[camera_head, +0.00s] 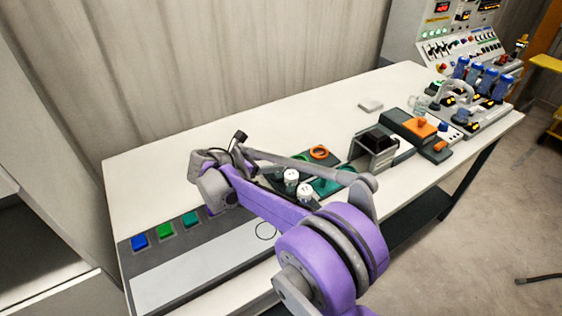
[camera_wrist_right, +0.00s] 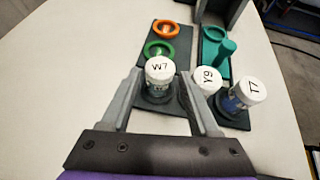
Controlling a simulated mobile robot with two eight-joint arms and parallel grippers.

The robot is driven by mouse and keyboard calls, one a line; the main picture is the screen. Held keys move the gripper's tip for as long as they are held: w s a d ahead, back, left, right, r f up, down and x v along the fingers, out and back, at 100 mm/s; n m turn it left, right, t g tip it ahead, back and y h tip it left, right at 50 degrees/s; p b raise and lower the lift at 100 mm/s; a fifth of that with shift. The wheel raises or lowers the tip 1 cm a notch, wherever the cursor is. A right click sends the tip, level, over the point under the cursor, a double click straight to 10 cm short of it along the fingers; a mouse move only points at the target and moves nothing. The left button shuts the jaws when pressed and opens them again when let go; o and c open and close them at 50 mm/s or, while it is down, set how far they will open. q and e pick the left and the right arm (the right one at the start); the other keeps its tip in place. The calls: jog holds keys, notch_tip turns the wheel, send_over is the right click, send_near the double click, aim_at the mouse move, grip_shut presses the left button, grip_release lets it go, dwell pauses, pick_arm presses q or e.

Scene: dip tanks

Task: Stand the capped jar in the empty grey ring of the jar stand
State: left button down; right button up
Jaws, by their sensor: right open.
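A white-capped jar marked W7 (camera_wrist_right: 158,77) stands between the fingers of my right gripper (camera_wrist_right: 160,88), which is open, with a gap visible on the jar's left. Beneath it is the dark jar stand (camera_wrist_right: 184,52), with an orange ring (camera_wrist_right: 166,28) and a green ring (camera_wrist_right: 159,50) behind the jar. Jars marked Y9 (camera_wrist_right: 207,80) and T7 (camera_wrist_right: 251,89) are just right of the right finger. In the head view two white-capped jars (camera_head: 291,176) (camera_head: 305,190) show beside my right arm, which hides my right gripper there.
A teal ring and upright teal peg (camera_wrist_right: 224,50) stand right of the jar stand. A grey-black device (camera_head: 374,146) and an orange-topped box (camera_head: 418,126) are farther right on the white table (camera_head: 180,158). Blue, green and teal squares (camera_head: 165,230) mark the left panel. The back-left tabletop is clear.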

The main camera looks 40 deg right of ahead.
jog(key=shift+v, duration=2.35)
jog(key=s+a+m+y+p, duration=0.1)
jog(key=s+a+m+y, duration=0.1)
jog(key=s+m, duration=0.1)
jog(key=s+a+m+t+y+p, duration=0.1)
jog(key=s+a+m+y, duration=0.1)
jog(key=s, duration=0.4)
jog(key=s+a+f+m+t+y+p, duration=0.1)
jog(key=s+a+m+y, duration=0.1)
jog(key=s, duration=0.3)
jog(key=shift+a+f+m+y+p, duration=0.15)
jog(key=shift+a+m+y+p, duration=0.15)
jog(key=shift+m, duration=0.5)
jog(key=s+a+f+m+t+y+p, duration=0.1)
jog(key=s+a+m, duration=0.2)
jog(key=s+a+f+m+y, duration=0.1)
jog(key=s+a+m+y, duration=0.1)
jog(key=s+m, duration=0.1)
jog(key=s+a+f+m+t+y+p, duration=0.1)
jog(key=s+a+m+y, duration=0.1)
jog(key=s+a+m, duration=0.1)
jog(key=shift+s+a+t+p, duration=0.3)
jog(key=shift+s, duration=0.15)
